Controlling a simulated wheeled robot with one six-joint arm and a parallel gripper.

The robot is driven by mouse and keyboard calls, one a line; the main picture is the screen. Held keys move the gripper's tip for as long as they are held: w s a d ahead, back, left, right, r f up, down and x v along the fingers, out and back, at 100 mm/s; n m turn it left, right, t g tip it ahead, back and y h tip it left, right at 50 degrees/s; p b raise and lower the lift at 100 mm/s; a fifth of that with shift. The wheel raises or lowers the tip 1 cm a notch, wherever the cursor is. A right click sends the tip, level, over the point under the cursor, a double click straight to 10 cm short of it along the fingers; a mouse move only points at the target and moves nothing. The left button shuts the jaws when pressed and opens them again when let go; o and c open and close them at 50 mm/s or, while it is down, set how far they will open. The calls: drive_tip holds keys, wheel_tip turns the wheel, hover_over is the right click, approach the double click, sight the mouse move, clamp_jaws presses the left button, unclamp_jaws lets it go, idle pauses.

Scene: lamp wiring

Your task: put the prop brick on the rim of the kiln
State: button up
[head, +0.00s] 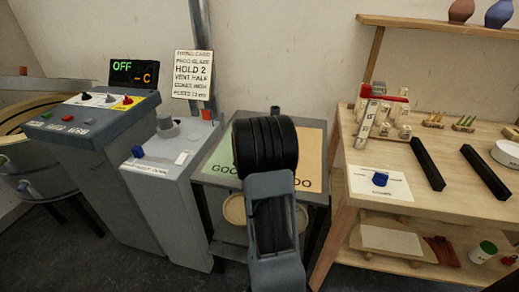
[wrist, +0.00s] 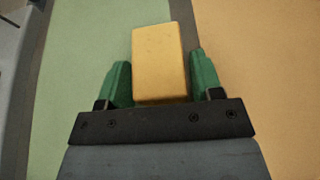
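The prop brick (wrist: 160,62) is a yellow-tan block in the wrist view. It stands between the two green fingers of my gripper (wrist: 161,80), which touch or nearly touch its sides. My gripper looks shut on it, above the green and tan two-part board. I cannot tell how high it is. In the head view my own arm hides the gripper and brick. The kiln (head: 12,152) is at the far left edge of the head view, partly cut off, with a pale curved rim (head: 22,112) partly behind the control box.
The grey control box (head: 95,112) with an OFF display (head: 133,73) stands beside the kiln. A lower grey cabinet (head: 165,165) stands between it and the green and tan board (head: 309,160). A wooden bench (head: 350,140) with black bars and small items is at the right.

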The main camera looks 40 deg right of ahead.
drive_tip(key=shift+o, duration=1.1)
